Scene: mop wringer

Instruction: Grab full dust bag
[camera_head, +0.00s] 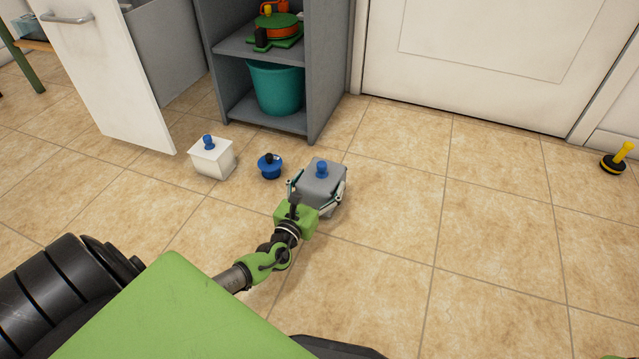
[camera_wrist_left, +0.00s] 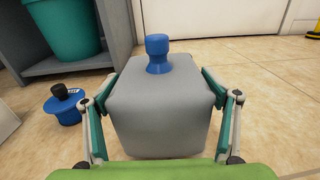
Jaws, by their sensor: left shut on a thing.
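A grey box-shaped bag with a blue knob on top, which looks like the full dust bag (camera_head: 322,178), is on or just above the tiled floor in the head view. My left gripper (camera_head: 318,190) has its fingers on both sides of it and is shut on it. In the left wrist view the grey bag (camera_wrist_left: 160,110) sits upright between the two fingers of the left gripper (camera_wrist_left: 160,105). A white box-shaped bag with a blue knob (camera_head: 211,157) stands apart to the left. My right gripper is not in view.
A small blue round piece with a black knob (camera_head: 269,166) lies between the two bags. Behind stands a grey shelf (camera_head: 328,70) with a teal bucket (camera_head: 275,88). An open white drawer front (camera_head: 110,75) is at the left.

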